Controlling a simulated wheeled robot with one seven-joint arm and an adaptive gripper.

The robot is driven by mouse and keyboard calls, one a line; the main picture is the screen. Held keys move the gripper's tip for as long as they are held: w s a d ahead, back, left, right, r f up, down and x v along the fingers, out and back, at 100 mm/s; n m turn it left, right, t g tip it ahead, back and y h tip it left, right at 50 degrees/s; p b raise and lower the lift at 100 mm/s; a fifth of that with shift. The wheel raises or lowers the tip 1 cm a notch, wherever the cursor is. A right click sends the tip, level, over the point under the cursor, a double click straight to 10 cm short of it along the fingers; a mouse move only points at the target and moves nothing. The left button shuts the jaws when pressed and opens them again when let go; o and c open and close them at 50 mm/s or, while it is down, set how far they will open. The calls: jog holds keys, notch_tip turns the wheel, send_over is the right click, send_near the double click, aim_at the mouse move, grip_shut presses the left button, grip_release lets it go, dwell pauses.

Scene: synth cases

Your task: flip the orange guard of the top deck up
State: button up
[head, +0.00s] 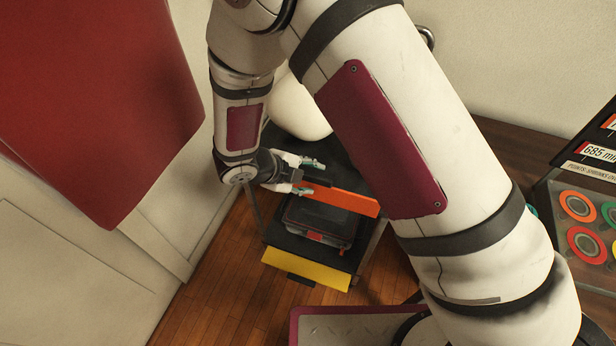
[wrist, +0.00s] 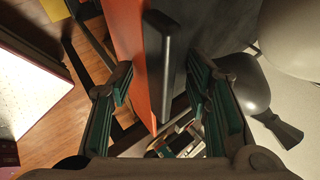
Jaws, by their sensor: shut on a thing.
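The orange guard (head: 345,200) runs as a long flat strip along the front of the small dark cart's top deck. In the wrist view the orange guard (wrist: 130,45) is a broad face seen close up, with a dark bar-like handle (wrist: 168,55) beside it. My gripper (head: 308,176) is at the left part of the guard in the head view.
Below the top deck sits a dark case (head: 318,222). A yellow guard (head: 306,269) is at the lower front of the cart. A red panel (head: 95,90) hangs at left. A counter with colored rings (head: 580,206) is at right. Wooden floor (head: 225,295) is open at lower left.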

jog(key=shift+w+d+r, duration=0.1)
jog(key=shift+w+d, duration=0.1)
jog(key=shift+d, duration=0.05)
jog(key=v, duration=1.2)
jog(key=shift+s+a, duration=0.15)
jog(key=shift+a, duration=0.15)
jog(key=s+d+r+m+g+y, duration=0.1)
jog(key=s+d+r+m+g, duration=0.2)
jog(key=d+r+m, duration=1.7)
jog(key=s+d+r+m+t+y, duration=0.1)
jog(key=s+m, duration=0.6)
jog(key=m, duration=0.7)
jog(key=s+d+r+m+t+y+p, duration=0.1)
jog(key=s+d+r+m+y, duration=0.2)
jog(key=s+m, duration=0.4)
jog(key=d+m+y, duration=0.1)
jog(key=d+m, duration=0.1)
jog(key=m, duration=0.5)
jog(key=shift+s+r+y, duration=0.35)
jog(key=shift+r+y, duration=0.05)
